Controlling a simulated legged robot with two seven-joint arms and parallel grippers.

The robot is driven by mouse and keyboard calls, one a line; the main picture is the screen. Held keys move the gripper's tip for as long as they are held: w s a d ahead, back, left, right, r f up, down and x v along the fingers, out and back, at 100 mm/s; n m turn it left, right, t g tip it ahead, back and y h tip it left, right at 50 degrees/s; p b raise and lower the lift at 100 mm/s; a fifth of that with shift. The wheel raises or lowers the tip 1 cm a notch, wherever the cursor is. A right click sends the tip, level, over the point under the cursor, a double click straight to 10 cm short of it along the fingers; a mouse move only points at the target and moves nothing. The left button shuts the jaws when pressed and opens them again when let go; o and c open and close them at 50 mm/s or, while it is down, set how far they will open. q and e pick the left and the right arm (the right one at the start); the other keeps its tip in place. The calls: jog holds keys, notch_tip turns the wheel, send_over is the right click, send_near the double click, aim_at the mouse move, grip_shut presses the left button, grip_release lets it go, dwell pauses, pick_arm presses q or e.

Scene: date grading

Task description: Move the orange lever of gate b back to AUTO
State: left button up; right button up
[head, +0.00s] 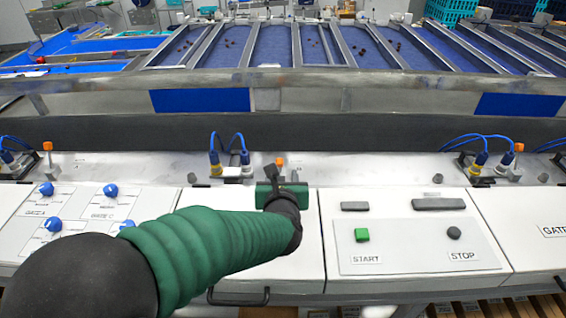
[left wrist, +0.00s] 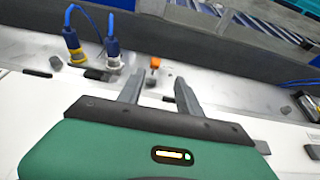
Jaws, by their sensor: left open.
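An orange-tipped lever (head: 279,161) stands on the white ledge in the middle of the head view, beside blue-cabled connectors. I see no label that shows whether it is gate b's. It also shows in the left wrist view (left wrist: 154,63), beyond the fingertips and roughly between them in the picture. My left gripper (head: 274,170), on its green-sleeved arm, is open and empty just short of this lever, apparently not touching it. The gripper hides the lever's lower part in the head view. My right gripper is not in view.
Other orange-tipped levers stand at left (head: 47,147) and right (head: 518,148). Blue connectors (head: 216,160) are close left of the middle lever. Blue knobs (head: 110,190) sit on the left panel. The green START button (head: 361,235) and dark STOP button (head: 453,232) are at right.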

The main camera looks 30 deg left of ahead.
aim_at(278, 162)
pick_arm(q)
jog(key=x, duration=0.4)
jog(key=a+p+x, duration=0.1)
jog(key=x, duration=0.3)
jog(key=s+p+x, duration=0.1)
jog(key=x, duration=0.3)
jog(key=shift+w+a+f, duration=0.15)
jog(key=shift+w+a, duration=0.05)
jog(key=shift+a, duration=0.2)
jog(key=shift+w+f+p, duration=0.1)
jog(key=shift+w+p, duration=0.05)
jog(key=shift+p, duration=0.15)
jog(key=shift+w+d, duration=0.15)
jog(key=shift+d, duration=0.65)
jog(key=shift+c, duration=2.4)
jog(key=shift+a, duration=0.55)
grip_shut()
jog(key=shift+d, duration=0.3)
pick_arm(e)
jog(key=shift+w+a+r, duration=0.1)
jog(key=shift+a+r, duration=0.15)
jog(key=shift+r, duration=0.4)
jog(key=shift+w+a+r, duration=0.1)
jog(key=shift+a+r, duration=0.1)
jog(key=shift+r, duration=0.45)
pick_arm(q)
jog(key=shift+a, duration=0.1)
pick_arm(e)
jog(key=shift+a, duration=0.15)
